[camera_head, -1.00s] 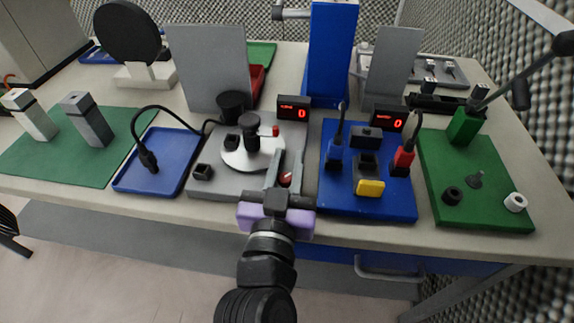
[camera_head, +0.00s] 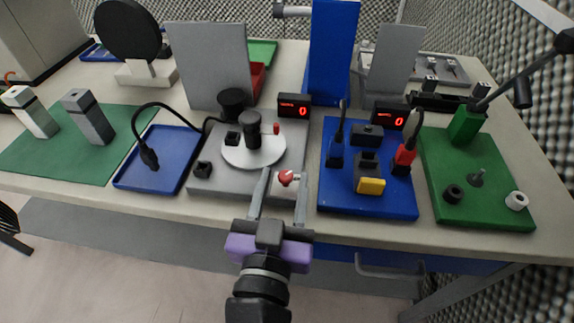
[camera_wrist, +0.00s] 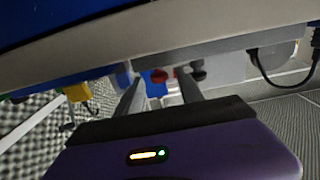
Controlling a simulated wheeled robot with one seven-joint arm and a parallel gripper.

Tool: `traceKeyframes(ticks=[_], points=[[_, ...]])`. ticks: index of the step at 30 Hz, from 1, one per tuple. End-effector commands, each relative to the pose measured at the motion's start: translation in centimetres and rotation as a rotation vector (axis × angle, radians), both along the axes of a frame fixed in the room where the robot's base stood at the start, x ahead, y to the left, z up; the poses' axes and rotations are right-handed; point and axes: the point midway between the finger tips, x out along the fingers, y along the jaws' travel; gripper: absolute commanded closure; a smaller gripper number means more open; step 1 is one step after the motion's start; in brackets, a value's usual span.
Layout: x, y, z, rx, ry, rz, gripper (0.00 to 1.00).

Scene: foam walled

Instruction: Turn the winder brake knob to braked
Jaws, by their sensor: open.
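The winder is a grey base plate (camera_head: 222,183) with a white disc (camera_head: 240,158) and a black spindle (camera_head: 253,128). The red knob (camera_head: 287,177) sits at the plate's front right, with a small pale part beside it. Its exact pointing direction is too small to tell. My gripper (camera_head: 284,173) is open and empty at the front edge of the plate. In the head view its two fingers flank the knob; whether they touch it I cannot tell.
A blue tray (camera_head: 130,178) lies left of the winder. A blue board (camera_head: 340,205) with plugs and a yellow block (camera_head: 370,186) stands close on the right, and a green board (camera_head: 480,215) beyond it. A red-digit display (camera_head: 294,106) stands behind. The front table strip is narrow.

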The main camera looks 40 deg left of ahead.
Motion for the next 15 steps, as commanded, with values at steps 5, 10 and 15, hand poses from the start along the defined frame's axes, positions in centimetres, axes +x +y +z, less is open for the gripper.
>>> traceKeyframes(ticks=[5, 10, 15], points=[[-1.8, -1.1, -0.1, -0.001, 0.0, 0.0, 0.55], [-2.3, -1.3, 0.0, 0.0, 0.0, 0.001, 0.55], [-2.3, -1.3, 0.0, 0.0, 0.0, 0.001, 0.55]])
